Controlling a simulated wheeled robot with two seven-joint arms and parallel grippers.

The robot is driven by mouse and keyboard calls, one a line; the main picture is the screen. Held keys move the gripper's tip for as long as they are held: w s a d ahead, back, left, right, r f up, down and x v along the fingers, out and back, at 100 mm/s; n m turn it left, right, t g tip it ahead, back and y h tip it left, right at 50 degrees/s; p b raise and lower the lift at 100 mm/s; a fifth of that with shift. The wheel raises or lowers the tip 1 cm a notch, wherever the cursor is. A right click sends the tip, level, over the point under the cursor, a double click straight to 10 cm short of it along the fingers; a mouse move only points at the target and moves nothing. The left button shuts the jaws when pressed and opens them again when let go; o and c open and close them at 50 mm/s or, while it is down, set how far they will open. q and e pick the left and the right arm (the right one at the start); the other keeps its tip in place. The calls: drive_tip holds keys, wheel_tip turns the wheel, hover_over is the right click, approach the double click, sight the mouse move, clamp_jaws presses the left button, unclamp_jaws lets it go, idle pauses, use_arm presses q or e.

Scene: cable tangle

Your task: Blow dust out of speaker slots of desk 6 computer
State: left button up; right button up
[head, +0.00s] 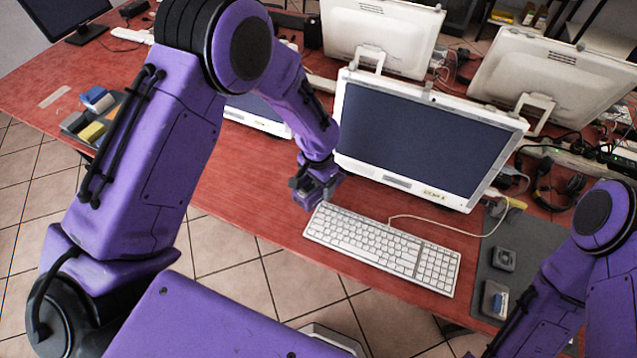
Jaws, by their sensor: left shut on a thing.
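A white all-in-one computer (428,136) with a dark screen stands on the red table, right of my left gripper. Its lower white bezel carries a small grey strip and a label; I cannot make out speaker slots or dust. No desk number is readable. My left gripper (308,198) is low over the table, just left of the white keyboard (382,246) and near the computer's lower left corner. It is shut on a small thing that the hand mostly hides. My right arm enters at the lower right; its gripper is out of view.
A second white computer (262,114) is partly behind my left arm. Two more (380,35) (553,80) stand behind with their backs showing. A grey mat (491,262) holds small dark items. Cables lie at right. A tray of sponges (75,122) sits at left.

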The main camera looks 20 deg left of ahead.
use_arm(q)
wheel_tip(320, 180, up, 6)
drive_tip(key=p, duration=0.6)
drive_tip(key=shift+r, duration=0.1)
